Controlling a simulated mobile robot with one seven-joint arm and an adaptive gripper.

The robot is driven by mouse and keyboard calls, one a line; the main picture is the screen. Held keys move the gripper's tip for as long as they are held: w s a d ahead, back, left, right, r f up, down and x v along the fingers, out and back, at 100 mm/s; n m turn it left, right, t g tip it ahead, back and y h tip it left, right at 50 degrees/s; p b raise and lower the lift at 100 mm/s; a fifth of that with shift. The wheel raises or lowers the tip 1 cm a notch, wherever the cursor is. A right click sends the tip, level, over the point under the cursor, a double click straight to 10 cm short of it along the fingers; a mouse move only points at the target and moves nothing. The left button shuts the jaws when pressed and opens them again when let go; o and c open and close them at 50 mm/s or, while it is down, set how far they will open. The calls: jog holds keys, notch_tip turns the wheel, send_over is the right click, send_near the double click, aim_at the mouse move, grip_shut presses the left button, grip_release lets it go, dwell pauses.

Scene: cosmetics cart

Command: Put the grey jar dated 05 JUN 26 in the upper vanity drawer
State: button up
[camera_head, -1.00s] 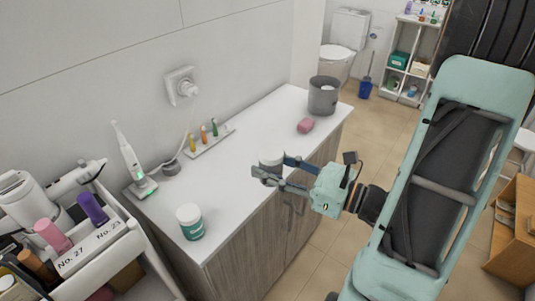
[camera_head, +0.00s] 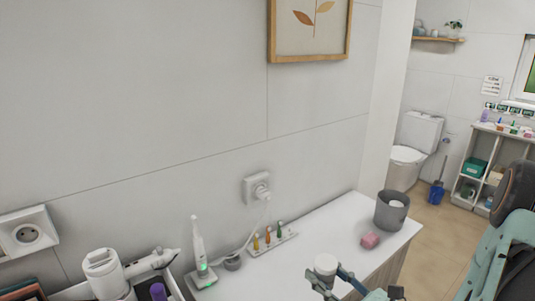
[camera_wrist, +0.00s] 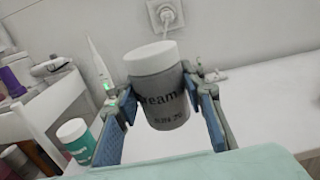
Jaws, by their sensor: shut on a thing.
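A grey jar with a white lid (camera_wrist: 160,98) is between the two blue-padded fingers of my gripper (camera_wrist: 163,110) in the wrist view. The label reads "ream" with a partly legible date line below it. The jar looks upright, slightly tilted in the picture. In the head view the jar's white lid (camera_head: 326,264) shows at the bottom edge, with my gripper (camera_head: 335,281) around it. No drawer shows in the present frames.
A cart with a hair dryer (camera_head: 105,272) is at the lower left.

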jog(key=w+f+m+t+h+p, duration=0.1)
jog(key=w+f+m+h, duration=0.1)
jog(key=w, duration=0.2)
jog(key=d, duration=0.6)
jog(key=shift+d+f, duration=0.2)
